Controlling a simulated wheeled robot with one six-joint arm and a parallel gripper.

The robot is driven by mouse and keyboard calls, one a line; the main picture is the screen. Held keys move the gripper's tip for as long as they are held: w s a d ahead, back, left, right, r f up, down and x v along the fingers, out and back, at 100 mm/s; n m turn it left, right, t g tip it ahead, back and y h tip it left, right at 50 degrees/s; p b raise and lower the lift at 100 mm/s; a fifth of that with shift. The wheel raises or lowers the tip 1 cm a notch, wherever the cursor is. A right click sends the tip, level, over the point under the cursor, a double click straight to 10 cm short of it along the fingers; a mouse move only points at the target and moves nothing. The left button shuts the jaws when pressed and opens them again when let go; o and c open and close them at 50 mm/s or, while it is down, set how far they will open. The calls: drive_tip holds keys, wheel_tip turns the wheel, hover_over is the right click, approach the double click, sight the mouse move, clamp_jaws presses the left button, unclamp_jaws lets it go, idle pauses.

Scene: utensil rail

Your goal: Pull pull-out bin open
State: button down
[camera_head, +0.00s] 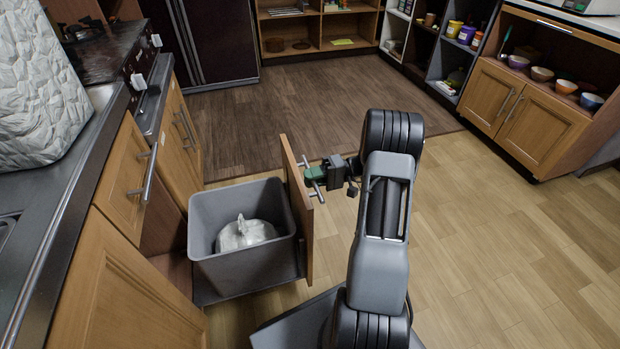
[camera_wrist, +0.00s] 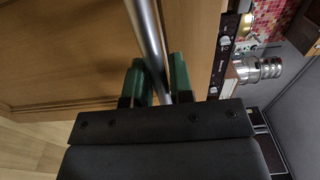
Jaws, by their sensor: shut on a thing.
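The pull-out bin is a grey square bin (camera_head: 243,269) behind a wooden front panel (camera_head: 298,205). It stands pulled out from the cabinet on the left, with a white bag (camera_head: 245,235) inside it. My gripper (camera_head: 314,175) is at the outer side of the panel, shut on its metal bar handle. In the wrist view my gripper (camera_wrist: 160,82) has its green fingers on both sides of the silver handle (camera_wrist: 149,40). The fingertips partly hide behind the bar and the gripper body.
The counter (camera_head: 40,215) with a white textured object (camera_head: 40,90) runs along the left. Cabinet doors (camera_head: 520,108) and open shelves (camera_head: 320,30) stand at the right and back. The wooden floor (camera_head: 480,220) right of my arm is clear.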

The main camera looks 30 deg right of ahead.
drive_tip(key=shift+s+d, duration=0.1)
drive_tip(key=shift+d, duration=0.05)
drive_tip(key=c, duration=1)
unclamp_jaws()
drive_tip(key=shift+d, duration=0.1)
drive_tip(key=s+d+p, duration=0.2)
drive_tip(key=d+p, duration=0.2)
drive_tip(key=d, duration=0.9)
drive_tip(key=shift+s+d, duration=0.15)
drive_tip(key=shift+d, duration=0.05)
